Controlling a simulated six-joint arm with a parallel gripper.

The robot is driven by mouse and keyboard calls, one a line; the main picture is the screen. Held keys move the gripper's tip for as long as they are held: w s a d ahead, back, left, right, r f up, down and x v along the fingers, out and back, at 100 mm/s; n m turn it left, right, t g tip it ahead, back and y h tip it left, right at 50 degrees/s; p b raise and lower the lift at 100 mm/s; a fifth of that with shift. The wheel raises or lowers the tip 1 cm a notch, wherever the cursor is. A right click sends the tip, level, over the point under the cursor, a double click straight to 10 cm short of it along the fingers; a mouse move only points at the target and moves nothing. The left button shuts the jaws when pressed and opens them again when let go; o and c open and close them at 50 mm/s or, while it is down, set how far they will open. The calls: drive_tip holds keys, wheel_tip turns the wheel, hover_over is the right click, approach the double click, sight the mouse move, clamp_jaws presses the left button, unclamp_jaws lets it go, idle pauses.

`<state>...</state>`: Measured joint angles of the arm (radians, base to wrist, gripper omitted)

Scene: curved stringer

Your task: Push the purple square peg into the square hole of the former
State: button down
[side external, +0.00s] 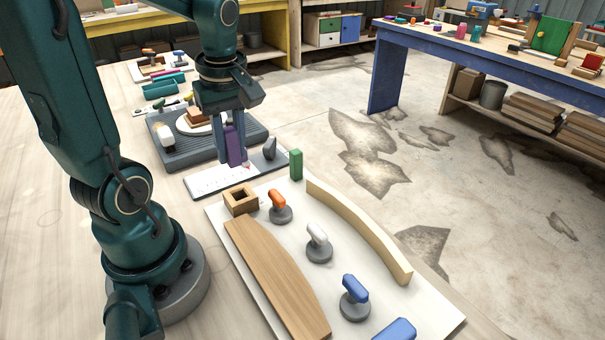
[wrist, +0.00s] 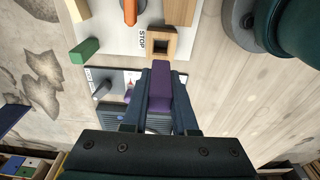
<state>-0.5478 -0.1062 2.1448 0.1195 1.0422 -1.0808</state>
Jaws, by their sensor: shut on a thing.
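The purple square peg (side external: 236,146) is upright between the fingers of my gripper (side external: 230,150), which is shut on it. In the wrist view the peg (wrist: 160,88) sticks out beyond the fingertips (wrist: 160,122). The former (side external: 240,204) is a small wooden block with a dark square hole in its top, at the corner of a white board. It also shows in the wrist view (wrist: 171,34), beyond the peg's end. The peg is apart from the former, over or near a white marked plate; its exact height is unclear.
The white board (side external: 222,222) also carries an orange-handled piece (side external: 279,204), a curved wooden strip (side external: 360,228), a wide wooden piece (side external: 275,280) and white and blue handled pieces. A green block (side external: 296,164) stands near the former. A grey tray (side external: 172,149) lies behind.

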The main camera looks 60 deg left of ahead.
drive_tip(key=shift+f, duration=0.1)
idle(0.3)
drive_tip(key=shift+f, duration=2.8)
drive_tip(key=shift+f, duration=0.9)
drive_tip(key=shift+r, duration=0.15)
drive_tip(key=shift+r, duration=0.5)
drive_tip(key=shift+f, duration=0.6)
idle(0.4)
drive_tip(key=c, duration=0.6)
unclamp_jaws()
